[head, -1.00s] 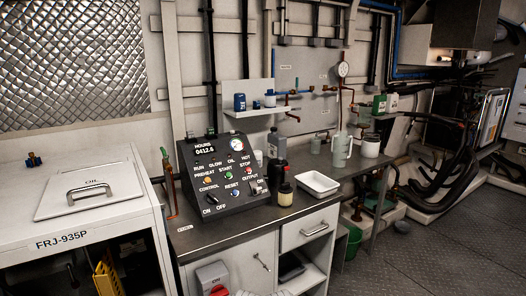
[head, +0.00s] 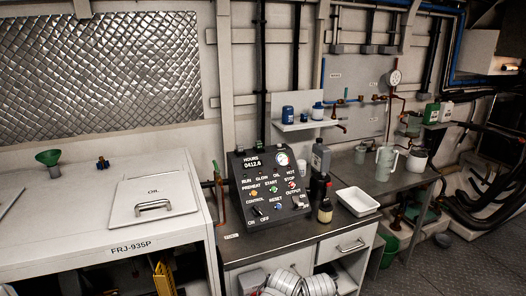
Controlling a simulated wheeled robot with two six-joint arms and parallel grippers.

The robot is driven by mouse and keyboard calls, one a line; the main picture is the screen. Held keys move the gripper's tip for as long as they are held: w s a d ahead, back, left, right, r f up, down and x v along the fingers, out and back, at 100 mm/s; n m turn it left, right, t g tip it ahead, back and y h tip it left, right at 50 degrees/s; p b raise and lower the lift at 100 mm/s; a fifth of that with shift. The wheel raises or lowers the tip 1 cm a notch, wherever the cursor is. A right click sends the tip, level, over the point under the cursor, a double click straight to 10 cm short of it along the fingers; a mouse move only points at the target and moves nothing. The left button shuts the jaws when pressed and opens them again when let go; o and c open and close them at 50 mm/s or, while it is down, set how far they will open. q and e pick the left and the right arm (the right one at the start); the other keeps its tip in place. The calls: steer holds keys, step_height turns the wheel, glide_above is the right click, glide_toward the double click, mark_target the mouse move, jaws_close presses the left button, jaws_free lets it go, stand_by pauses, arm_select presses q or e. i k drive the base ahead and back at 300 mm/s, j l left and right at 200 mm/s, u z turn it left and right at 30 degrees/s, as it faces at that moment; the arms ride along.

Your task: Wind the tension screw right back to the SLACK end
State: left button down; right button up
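I cannot make out a tension screw or a SLACK marking in the head view. Neither gripper shows. White rounded links, which look like parts of my own arm, rise at the bottom edge in front of the bench, without any fingertips in sight. A white cabinet (head: 70,215) marked FRJ-935P stands at the left, with a lid marked OIL and a handle on top. Its open front is dark, and a yellow part (head: 163,277) shows inside it at the bottom edge.
A control console (head: 270,190) stands on the dark bench (head: 300,237), with bottles (head: 325,203) and a white tray (head: 357,201) to its right. A green funnel (head: 48,157) is on the cabinet. A shelf (head: 308,125) and pipes line the wall. Open floor (head: 445,268) lies at right.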

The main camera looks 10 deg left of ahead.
mark_target(186, 261)
steer(key=k+j, duration=0.1)
steer(key=k, duration=0.45)
steer(key=u, duration=1.55)
